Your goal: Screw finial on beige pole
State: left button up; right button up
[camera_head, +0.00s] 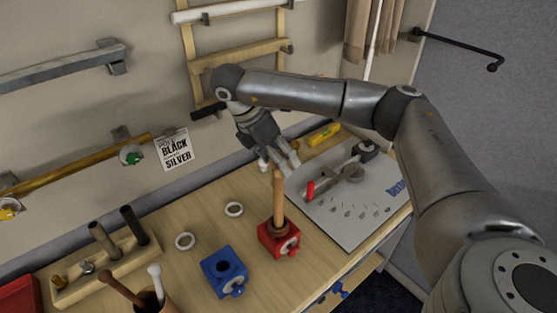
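A beige pole (278,190) stands upright in a red clamp block (278,240) on the wooden table, with a brown collar (279,228) around its foot. My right gripper (290,168) reaches down from behind, with its fingertips close to the pole's top. Whether they touch the pole, and whether the gripper is shut on something, I cannot tell. A small tan round piece (294,145) shows beside the fingers; it may be a finial. My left gripper is not in view.
A wooden rack (105,277) with short poles and a cup (153,299) stand further left. A white board (350,218) and yellow tool (324,135) lie right. Rods hang on the wall behind.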

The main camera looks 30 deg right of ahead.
jog(key=n+t+b, duration=0.1)
jog(key=n+b, duration=0.1)
jog(key=n, duration=0.1)
jog(key=n+t+b, duration=0.2)
jog(key=n+b, duration=0.1)
jog(key=n, duration=0.1)
jog(key=n+t+b, duration=0.1)
jog(key=n+b, duration=0.2)
jog(key=n, duration=0.1)
jog(key=shift+f+t, duration=0.3)
jog(key=shift+t, duration=0.1)
jog(key=shift+r+n+y+b, duration=0.3)
jog(key=shift+n+y+b, duration=0.15)
jog(key=shift+n, duration=0.45)
jog(key=c, duration=1)
